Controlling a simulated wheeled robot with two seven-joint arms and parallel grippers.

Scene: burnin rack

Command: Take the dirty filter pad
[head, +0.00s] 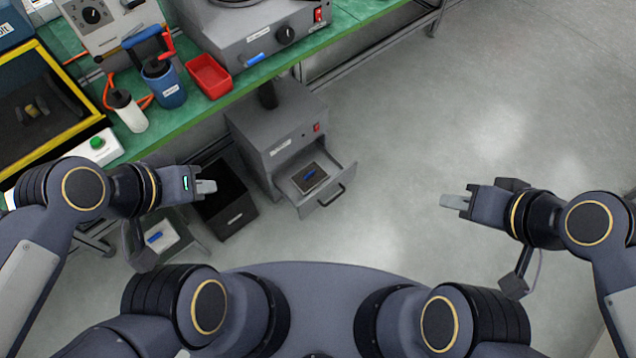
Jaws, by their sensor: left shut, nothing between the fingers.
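A dark brownish pad with a blue tab, which looks like the dirty filter pad (318,184), lies in the open drawer (324,199) of a grey cabinet (262,122) on the floor. My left gripper (206,187) is shut and empty. In the picture it is left of the drawer, over the edge of the black bin. My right gripper (455,201) is well to the right of the drawer, over bare floor. Nothing shows between its fingers, but the angle hides whether they are apart.
A black bin (238,215) stands left of the cabinet. Left of it, a grey tray (190,247) holds a whitish pad with a blue tab (162,242). The green workbench (190,117) with equipment and a red tray (208,77) runs above. The floor to the right is clear.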

